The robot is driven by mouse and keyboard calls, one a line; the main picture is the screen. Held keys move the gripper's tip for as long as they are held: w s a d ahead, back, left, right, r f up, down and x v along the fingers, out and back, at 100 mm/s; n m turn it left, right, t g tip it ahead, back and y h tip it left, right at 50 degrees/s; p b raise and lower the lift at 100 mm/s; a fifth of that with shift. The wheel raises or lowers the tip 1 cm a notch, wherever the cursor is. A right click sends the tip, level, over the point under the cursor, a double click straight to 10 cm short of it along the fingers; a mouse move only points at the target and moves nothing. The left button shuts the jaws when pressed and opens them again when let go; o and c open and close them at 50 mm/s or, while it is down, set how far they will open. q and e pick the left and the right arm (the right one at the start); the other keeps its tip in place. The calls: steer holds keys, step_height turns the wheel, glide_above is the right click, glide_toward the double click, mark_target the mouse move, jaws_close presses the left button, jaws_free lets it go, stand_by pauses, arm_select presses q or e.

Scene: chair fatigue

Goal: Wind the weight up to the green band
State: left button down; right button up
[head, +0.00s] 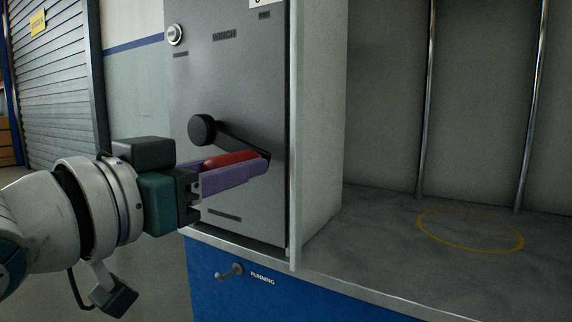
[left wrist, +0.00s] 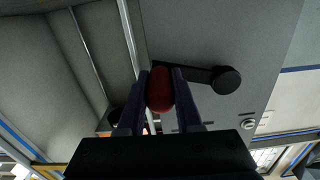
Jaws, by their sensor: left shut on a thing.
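A grey winch panel (head: 235,60) labelled WINCH carries a black crank with a round black end (head: 202,128) and an arm (head: 240,144) sloping down to the right. The crank's red grip (head: 230,158) sits between the purple fingers of my left gripper (head: 258,165), which is shut on it. In the left wrist view the red grip (left wrist: 160,90) lies between both fingers, with the black round end (left wrist: 226,80) to its right. The weight and the green band do not show in either view. My right gripper is not in view.
Right of the panel is a grey bay with two upright metal rods (head: 426,90) and a yellow ring (head: 470,230) marked on its floor. A lever (head: 229,272) beside the word RUNNING is on the blue front below. A round silver knob (head: 175,35) is at the panel's upper left.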

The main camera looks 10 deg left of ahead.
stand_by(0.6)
arm_select(q)
steer(key=r+n+p, duration=0.1)
steer(key=p, duration=0.3)
steer(key=r+n+p, duration=0.2)
steer(key=p, duration=0.2)
steer(key=shift+s+d+r, duration=0.1)
steer(key=shift+d+r, duration=0.1)
steer(key=shift+r, duration=0.1)
steer(key=shift+n+p, duration=0.4)
steer(key=shift+p, duration=0.05)
steer(key=c, duration=0.6)
jaws_free()
steer(key=shift+f, duration=0.1)
